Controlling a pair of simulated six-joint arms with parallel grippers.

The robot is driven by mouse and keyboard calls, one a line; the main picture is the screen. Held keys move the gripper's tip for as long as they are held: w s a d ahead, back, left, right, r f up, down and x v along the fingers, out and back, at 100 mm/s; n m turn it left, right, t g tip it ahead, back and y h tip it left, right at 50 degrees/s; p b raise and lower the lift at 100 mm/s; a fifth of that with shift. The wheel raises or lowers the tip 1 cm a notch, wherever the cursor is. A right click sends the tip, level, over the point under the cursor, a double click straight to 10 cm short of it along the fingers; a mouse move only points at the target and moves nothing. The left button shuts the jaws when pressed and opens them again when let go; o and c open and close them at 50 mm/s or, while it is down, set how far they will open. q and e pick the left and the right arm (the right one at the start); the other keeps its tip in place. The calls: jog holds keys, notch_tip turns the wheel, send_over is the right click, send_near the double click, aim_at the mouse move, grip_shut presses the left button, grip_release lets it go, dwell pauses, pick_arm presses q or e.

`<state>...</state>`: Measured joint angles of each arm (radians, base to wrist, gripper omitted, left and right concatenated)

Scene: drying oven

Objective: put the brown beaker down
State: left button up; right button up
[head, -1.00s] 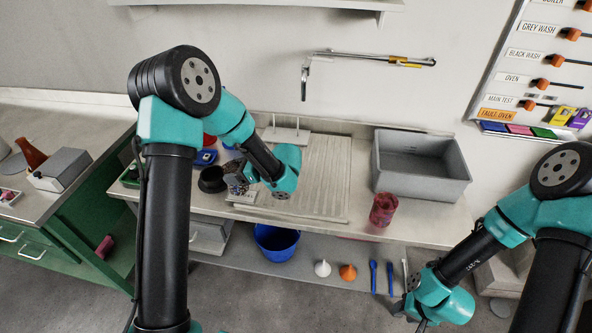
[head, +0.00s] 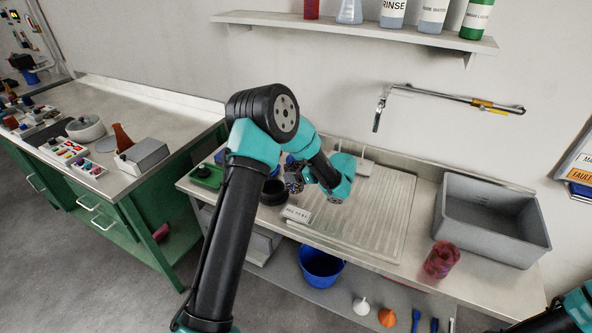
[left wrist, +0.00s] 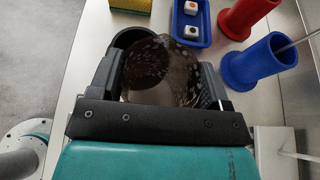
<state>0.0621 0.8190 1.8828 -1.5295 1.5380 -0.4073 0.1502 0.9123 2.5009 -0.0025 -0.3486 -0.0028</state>
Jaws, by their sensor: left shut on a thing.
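The brown beaker (left wrist: 160,72), dark and speckled, sits between the two fingers of my left gripper (left wrist: 158,85) in the left wrist view. The gripper is shut on it. In the head view my left gripper (head: 300,178) is over the left end of the drainboard, and the arm's wrist partly hides the beaker. I cannot tell whether the beaker's base touches a surface. Only a part of my right arm shows at the lower right of the head view; its gripper is out of the frame.
A dark round bowl (head: 272,192) is close beside the beaker. A small label sign (head: 298,214) stands at the front. A grey sink (head: 490,220) and a red patterned beaker (head: 441,259) are to the right. The ribbed drainboard (head: 375,215) has free room. Blue and red cylinders (left wrist: 262,60) stand nearby.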

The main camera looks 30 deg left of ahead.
aim_at(294, 169)
pick_arm(q)
jog(key=w+a, duration=0.3)
jog(key=w, duration=0.2)
jog(key=shift+a+f, duration=0.2)
jog(key=shift+f, duration=0.1)
jog(key=shift+f, duration=1.75)
jog(key=shift+f, duration=0.1)
jog(key=o, duration=1)
